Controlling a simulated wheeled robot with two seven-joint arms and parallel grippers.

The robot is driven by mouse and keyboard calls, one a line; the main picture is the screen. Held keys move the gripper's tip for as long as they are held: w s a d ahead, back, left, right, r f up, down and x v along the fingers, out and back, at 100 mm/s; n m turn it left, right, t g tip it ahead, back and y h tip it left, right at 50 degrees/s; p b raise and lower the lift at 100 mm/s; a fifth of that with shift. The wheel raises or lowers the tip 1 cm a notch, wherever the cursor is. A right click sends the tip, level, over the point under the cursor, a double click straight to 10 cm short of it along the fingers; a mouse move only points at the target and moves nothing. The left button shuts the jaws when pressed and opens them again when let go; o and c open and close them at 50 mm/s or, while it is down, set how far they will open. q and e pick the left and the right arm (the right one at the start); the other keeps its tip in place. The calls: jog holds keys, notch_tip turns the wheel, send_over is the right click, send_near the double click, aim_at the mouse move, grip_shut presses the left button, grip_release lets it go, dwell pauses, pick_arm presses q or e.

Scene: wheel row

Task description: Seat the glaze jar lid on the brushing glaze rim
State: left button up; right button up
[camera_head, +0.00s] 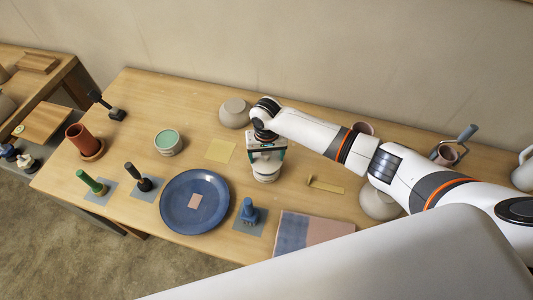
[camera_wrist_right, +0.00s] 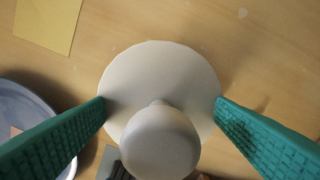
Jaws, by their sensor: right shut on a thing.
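The glaze jar lid (camera_wrist_right: 160,75) is a pale off-white disc with a round knob, between the green fingers of my right gripper (camera_wrist_right: 160,112) in the wrist view. The fingers press on its two sides. In the head view the right gripper (camera_head: 266,155) points down at the table's middle, with the pale lid (camera_head: 265,174) below it; its height above the table is hard to tell. The brushing glaze jar (camera_head: 168,143) is a short pale jar, open, with green glaze inside, standing to the left. My left gripper is not in view.
A blue plate (camera_head: 178,213) lies in front of the jar. A yellow sheet (camera_head: 220,151) lies between jar and gripper. A grey pot (camera_head: 234,114) stands behind. Stamps (camera_head: 145,180) stand on grey mats; a terracotta cup (camera_head: 80,137) is at left.

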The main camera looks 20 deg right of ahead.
aim_at(267, 160)
dwell(0.4)
jog(key=shift+p, duration=0.45)
jog(key=shift+f+b, duration=0.55)
jog(key=shift+f, duration=0.55)
dwell(0.9)
jog(key=shift+p, duration=0.4)
dwell(0.4)
jog(key=shift+s+f, duration=0.1)
jog(key=shift+f, duration=0.4)
dwell(1.0)
dwell(0.8)
jog(key=o, duration=0.8)
jog(key=shift+r+p, duration=0.2)
jog(key=shift+p, duration=0.2)
